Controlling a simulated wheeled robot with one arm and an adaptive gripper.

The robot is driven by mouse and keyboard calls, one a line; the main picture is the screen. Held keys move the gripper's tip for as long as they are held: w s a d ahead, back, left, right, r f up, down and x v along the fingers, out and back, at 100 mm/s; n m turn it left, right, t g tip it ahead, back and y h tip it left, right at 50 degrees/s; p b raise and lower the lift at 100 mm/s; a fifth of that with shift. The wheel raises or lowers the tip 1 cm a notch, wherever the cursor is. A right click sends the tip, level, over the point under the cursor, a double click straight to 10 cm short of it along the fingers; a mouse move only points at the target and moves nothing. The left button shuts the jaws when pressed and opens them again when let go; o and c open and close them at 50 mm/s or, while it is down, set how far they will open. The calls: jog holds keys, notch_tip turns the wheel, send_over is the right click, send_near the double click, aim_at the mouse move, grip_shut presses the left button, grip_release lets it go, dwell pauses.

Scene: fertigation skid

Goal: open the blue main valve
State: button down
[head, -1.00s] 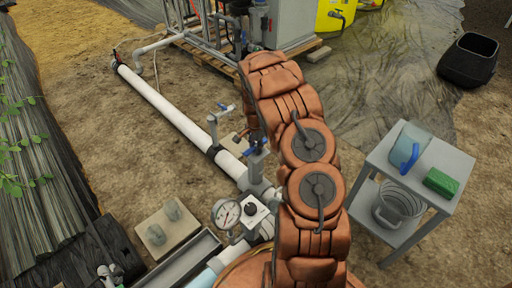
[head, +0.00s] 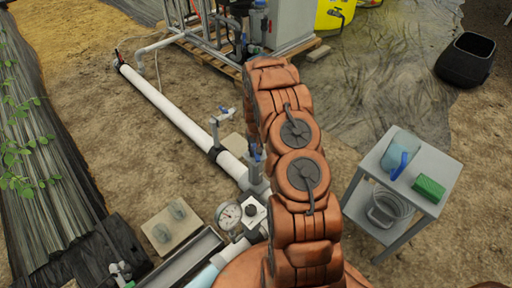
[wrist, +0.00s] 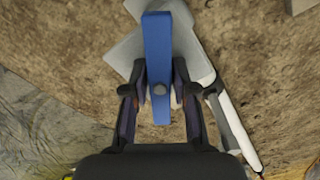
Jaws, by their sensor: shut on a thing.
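In the head view the blue handle (head: 253,151) shows partly beside my arm, above the white pipe. My arm hides the gripper there.
A white pipe (head: 160,101) runs away to the upper left. A pressure gauge (head: 229,215) stands close to the valve. A grey cart (head: 429,163) with a green sponge (head: 429,188) is at the right. Bare soil lies between.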

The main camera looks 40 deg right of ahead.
jog(key=n+p, duration=0.1)
jog(key=n, duration=0.3)
jog(key=shift+r+p, duration=0.1)
jog(key=shift+p, duration=0.2)
jog(key=n, duration=0.4)
jog(key=c, duration=0.8)
grip_release()
jog(key=shift+c, duration=0.2)
jog(key=shift+r+p, duration=1.3)
jog(key=shift+r, duration=3.6)
